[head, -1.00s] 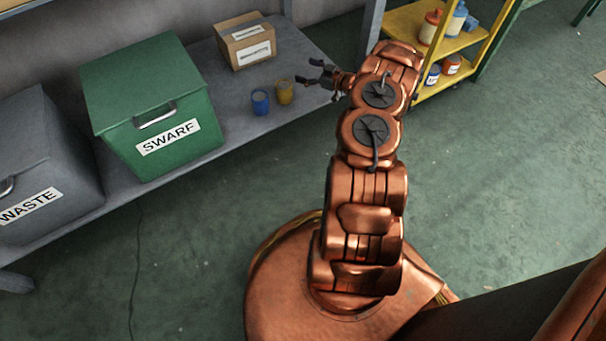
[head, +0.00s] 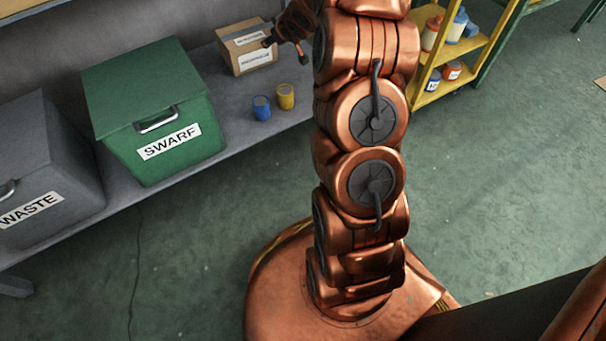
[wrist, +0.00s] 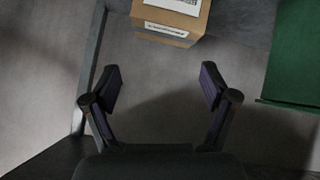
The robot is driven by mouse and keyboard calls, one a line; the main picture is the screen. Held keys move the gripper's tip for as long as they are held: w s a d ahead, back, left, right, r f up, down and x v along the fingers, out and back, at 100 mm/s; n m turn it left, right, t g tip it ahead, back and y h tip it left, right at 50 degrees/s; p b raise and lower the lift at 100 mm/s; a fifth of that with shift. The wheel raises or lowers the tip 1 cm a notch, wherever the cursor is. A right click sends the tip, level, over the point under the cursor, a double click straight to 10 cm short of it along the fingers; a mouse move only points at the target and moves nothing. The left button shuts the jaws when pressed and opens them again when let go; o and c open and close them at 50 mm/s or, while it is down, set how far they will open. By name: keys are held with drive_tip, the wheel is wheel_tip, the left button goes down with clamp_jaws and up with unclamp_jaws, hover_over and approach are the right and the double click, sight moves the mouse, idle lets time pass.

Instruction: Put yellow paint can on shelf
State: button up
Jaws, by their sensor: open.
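The yellow paint can (head: 285,97) stands upright on the grey bench, close beside a blue can (head: 261,107). My gripper (head: 285,51) is open and empty. In the head view it shows above the yellow can in the picture, in front of the cardboard box and apart from the can. In the wrist view my open fingers (wrist: 162,88) have only bare grey surface between them, and neither can shows there. The yellow shelf unit (head: 428,88) stands at the right, partly hidden behind my arm.
The cardboard box (head: 247,47) stands at the back of the bench (head: 225,105). A green SWARF bin (head: 150,110) and grey WASTE bin (head: 45,170) stand to the left. The shelf unit holds several containers, including a red-orange can (head: 452,70). The floor at right is mostly clear.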

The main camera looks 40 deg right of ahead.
drive_tip(key=s+a+r+g, duration=0.2)
drive_tip(key=s+a+g, duration=0.2)
drive_tip(key=s+a, duration=0.5)
drive_tip(key=s+a+r+g+y, duration=0.1)
drive_tip(key=s+a+r+g, duration=0.2)
drive_tip(key=s+a, duration=0.7)
drive_tip(key=s+a+r+m+g+y, duration=0.1)
drive_tip(key=s+a+g, duration=0.5)
drive_tip(key=s, duration=2.6)
drive_tip(key=a+r, duration=0.1)
drive_tip(key=a, duration=0.2)
drive_tip(key=shift+a+r, duration=0.25)
wheel_tip(320, 180, up, 42)
drive_tip(key=t+p, duration=0.1)
drive_tip(key=p, duration=3.9)
